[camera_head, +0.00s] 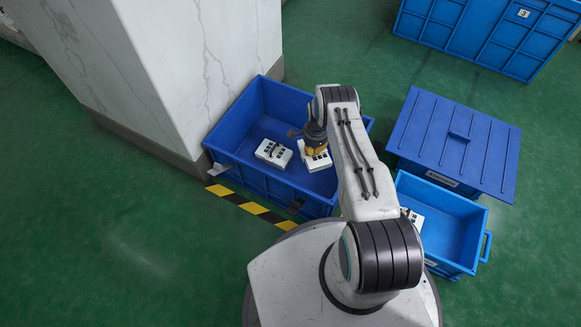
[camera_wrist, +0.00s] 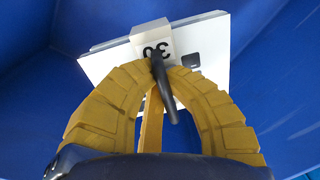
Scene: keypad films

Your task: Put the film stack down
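The film stack (camera_head: 318,161) is white with dark key squares, inside the large blue crate (camera_head: 239,185) in the head view. In the wrist view the film stack (camera_wrist: 216,45) lies beyond my yellow fingers, with a white block marked 30 and a dark handle. My gripper (camera_head: 315,148) points down into the crate. In the wrist view my gripper (camera_wrist: 164,72) has its fingertips closed around the handle by the block. I cannot tell whether the stack's underside touches the crate floor. A second white stack (camera_head: 273,153) lies to its left.
A smaller open blue crate (camera_head: 459,222) at right holds another white stack (camera_head: 412,216), partly hidden by my arm. A blue lidded box (camera_head: 455,146) stands behind it. A marble pillar (camera_head: 172,62) adjoins the large crate's left side. Yellow-black tape (camera_head: 254,208) marks its front.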

